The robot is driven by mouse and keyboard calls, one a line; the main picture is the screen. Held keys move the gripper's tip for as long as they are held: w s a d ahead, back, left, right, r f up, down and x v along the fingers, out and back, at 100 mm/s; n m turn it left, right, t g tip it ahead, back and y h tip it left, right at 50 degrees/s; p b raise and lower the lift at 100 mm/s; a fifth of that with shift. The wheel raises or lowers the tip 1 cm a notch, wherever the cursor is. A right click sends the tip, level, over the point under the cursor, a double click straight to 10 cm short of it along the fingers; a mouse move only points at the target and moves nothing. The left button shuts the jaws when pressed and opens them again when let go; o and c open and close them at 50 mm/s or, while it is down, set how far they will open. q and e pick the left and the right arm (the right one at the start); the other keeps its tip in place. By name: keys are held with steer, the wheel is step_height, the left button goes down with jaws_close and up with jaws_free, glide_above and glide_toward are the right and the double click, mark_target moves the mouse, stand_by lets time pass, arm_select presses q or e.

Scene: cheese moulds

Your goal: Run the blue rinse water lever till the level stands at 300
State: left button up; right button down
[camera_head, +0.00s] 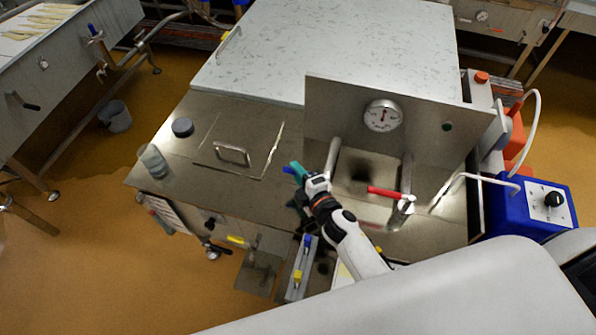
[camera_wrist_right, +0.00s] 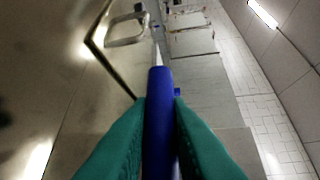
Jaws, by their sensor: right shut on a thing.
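My right gripper (camera_head: 298,174) has teal fingers and is shut on the blue lever (camera_wrist_right: 158,115). In the head view only the lever's blue end (camera_head: 288,170) shows past the fingertips; the rest is hidden by the gripper. In the right wrist view the lever stands between both teal fingers (camera_wrist_right: 160,140). A red lever (camera_head: 384,192) sits on the other tap to the right. A steel basin (camera_head: 365,168) lies between the two taps. I cannot make out any level or 300 mark. My left gripper is not in view.
A round dial (camera_head: 382,115) is set in the steel upright panel. A clear beaker (camera_head: 152,160) and a dark round pot (camera_head: 182,127) stand at the bench's left. A handled lid (camera_head: 232,153) lies between them and my gripper. A blue box (camera_head: 535,208) stands at right.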

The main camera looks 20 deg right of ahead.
steer(key=shift+s, duration=0.1)
steer(key=shift+s+a+r+n+g+y+p, duration=0.1)
steer(key=shift+s+n+g+y+p, duration=0.1)
steer(key=shift+n+y+p, duration=0.25)
steer(key=shift+s+a+n+g+y+p, duration=0.1)
steer(key=shift+s+n+y+p, duration=0.1)
steer(key=shift+n+y, duration=0.35)
steer(key=n+y, duration=0.1)
steer(key=s+n+g+y, duration=0.1)
steer(key=y, duration=0.1)
steer(key=shift+s+a+p, duration=0.15)
steer(key=shift+p, duration=0.2)
steer(key=n+g+y, duration=0.1)
steer(key=s+n+g+y, duration=0.1)
steer(key=shift+s+a+f+y, duration=0.1)
steer(key=shift+s+f+y, duration=0.1)
steer(key=shift+y, duration=0.2)
steer(key=shift+s+n+g+y+b, duration=0.4)
steer(key=shift+n+g+y, duration=0.15)
steer(key=shift+n+g, duration=0.2)
steer(key=shift+s+n+g+y+b, duration=0.4)
steer(key=shift+n+g+y, duration=0.15)
steer(key=shift+n+g, duration=0.15)
steer(key=c, duration=1.4)
jaws_free()
steer(key=shift+o, duration=0.2)
steer(key=shift+r, duration=0.1)
